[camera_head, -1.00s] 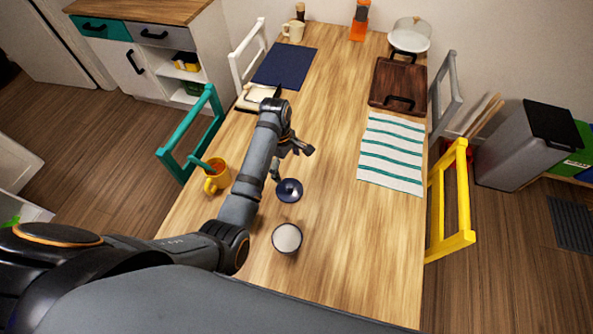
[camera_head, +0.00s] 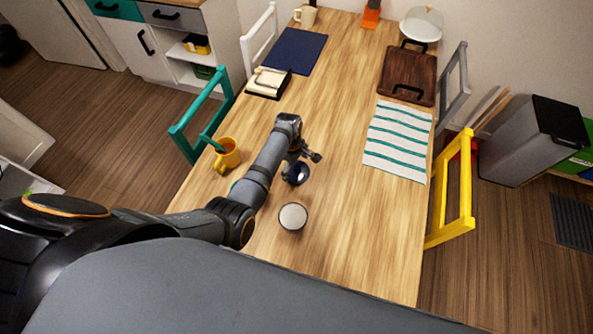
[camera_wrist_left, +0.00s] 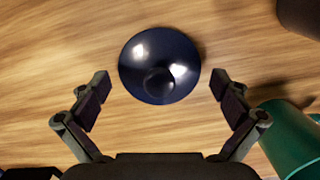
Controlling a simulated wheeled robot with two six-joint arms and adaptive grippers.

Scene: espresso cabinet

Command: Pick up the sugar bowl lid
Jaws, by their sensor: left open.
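The sugar bowl lid, dark blue and glossy with a round knob, lies on the wooden table in the left wrist view (camera_wrist_left: 148,50). In the head view the lid (camera_head: 299,175) is partly covered by my left gripper (camera_head: 303,167). In the left wrist view my left gripper (camera_wrist_left: 161,85) is open and empty, its fingertips apart on either side of the lid's near part, not touching it. A round bowl with a pale inside (camera_head: 293,216), probably the sugar bowl, stands uncovered nearer me. My right gripper is not in view.
A teal vessel (camera_wrist_left: 290,138) stands close to the right finger in the wrist view. A yellow mug (camera_head: 228,154) is left of my arm. A striped cloth (camera_head: 397,140) and a brown tray (camera_head: 408,74) lie to the right. The table's middle is clear.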

